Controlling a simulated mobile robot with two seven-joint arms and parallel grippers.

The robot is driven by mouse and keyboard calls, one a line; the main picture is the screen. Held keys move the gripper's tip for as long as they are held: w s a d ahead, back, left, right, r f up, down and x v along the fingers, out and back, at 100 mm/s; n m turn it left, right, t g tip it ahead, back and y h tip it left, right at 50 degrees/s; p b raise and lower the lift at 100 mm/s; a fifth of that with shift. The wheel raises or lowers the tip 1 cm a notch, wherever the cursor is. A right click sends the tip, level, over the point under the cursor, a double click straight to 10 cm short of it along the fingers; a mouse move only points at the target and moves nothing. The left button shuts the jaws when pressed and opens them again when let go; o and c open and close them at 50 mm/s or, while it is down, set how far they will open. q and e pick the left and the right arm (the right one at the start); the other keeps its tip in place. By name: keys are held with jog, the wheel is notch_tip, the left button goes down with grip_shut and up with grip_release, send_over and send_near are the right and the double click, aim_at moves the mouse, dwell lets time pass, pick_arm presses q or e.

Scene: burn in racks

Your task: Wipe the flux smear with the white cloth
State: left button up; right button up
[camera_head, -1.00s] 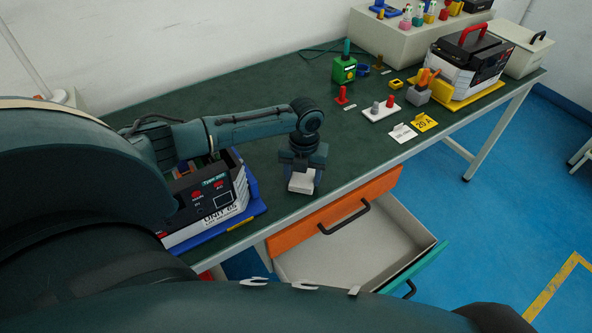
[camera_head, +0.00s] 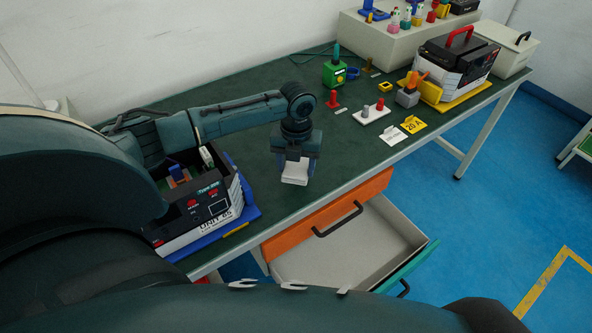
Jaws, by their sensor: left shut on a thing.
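My left gripper (camera_head: 296,163) points down over the dark green bench top and is shut on the white cloth (camera_head: 294,174), which looks like a small folded white pad. The cloth is at or just above the bench near its front edge; I cannot tell whether it touches. No flux smear can be made out; it may be hidden under the cloth or the gripper. My right gripper is not in view.
An open black unit (camera_head: 205,213) stands on a blue tray left of the gripper. An open drawer (camera_head: 350,243) juts out below the front edge. Right along the bench are a green device (camera_head: 333,72), a white terminal block (camera_head: 371,112), a yellow 20 A card (camera_head: 412,125) and another unit (camera_head: 452,66).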

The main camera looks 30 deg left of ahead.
pick_arm(q)
jog(key=shift+r, duration=0.2)
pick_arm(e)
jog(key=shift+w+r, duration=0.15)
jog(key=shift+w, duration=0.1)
pick_arm(q)
jog(key=shift+r, duration=1.5)
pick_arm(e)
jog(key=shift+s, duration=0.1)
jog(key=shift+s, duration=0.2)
